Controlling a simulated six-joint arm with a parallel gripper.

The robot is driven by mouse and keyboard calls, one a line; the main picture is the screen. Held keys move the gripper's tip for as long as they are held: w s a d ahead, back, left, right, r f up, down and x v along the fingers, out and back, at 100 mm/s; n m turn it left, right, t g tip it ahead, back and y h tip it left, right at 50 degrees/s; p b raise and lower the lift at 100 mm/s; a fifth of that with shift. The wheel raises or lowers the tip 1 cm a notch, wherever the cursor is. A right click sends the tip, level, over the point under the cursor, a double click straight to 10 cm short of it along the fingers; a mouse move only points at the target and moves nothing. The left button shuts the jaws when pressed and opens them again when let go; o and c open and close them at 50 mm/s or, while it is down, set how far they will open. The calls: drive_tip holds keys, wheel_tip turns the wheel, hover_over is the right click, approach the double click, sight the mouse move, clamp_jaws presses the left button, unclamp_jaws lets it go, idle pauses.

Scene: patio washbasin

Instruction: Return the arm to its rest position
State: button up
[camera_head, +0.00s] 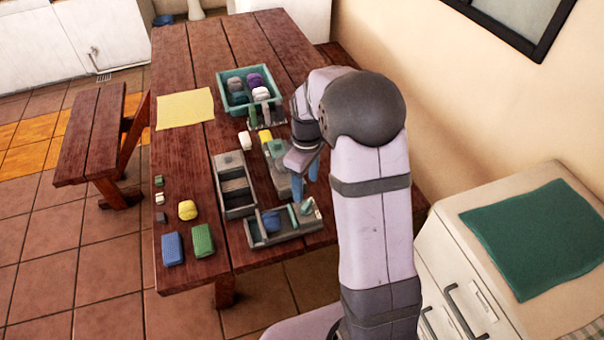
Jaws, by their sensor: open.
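My arm rises from the bottom right and bends over toward the wooden table (215,60). My gripper (305,185) points down above the right side of the table, over the grey trays there. Its blue-tinted fingers show only in part, and the arm's big rounded joint stands close beside them. I see nothing held between the fingers. How high the fingertips are above the trays is hard to tell.
A teal crate (222,78) with rolled cloths stands behind my gripper. Grey trays (238,198) lie below and left. A yellow cloth (184,108), blue block (172,248), green block (202,240) and yellow item (187,209) lie further left. A white cabinet (450,200) stands right.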

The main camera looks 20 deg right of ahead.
drive_tip(key=m, duration=0.3)
drive_tip(key=shift+w+f+m, duration=0.1)
drive_tip(key=shift+w+m, duration=0.05)
drive_tip(key=shift+m, duration=0.15)
drive_tip(key=s+a+f+m+g, duration=0.1)
drive_tip(key=s+f+m, duration=0.15)
drive_tip(key=s, duration=0.35)
drive_tip(key=s+f+m+g, duration=0.1)
drive_tip(key=s+m, duration=0.2)
drive_tip(key=s, duration=0.3)
drive_tip(key=s+a+r+t, duration=0.2)
drive_tip(key=s+a+r, duration=0.2)
drive_tip(key=s+r, duration=0.2)
drive_tip(key=shift+s+r+n, duration=0.35)
drive_tip(key=shift+s+n, duration=0.1)
drive_tip(key=shift+s, duration=0.85)
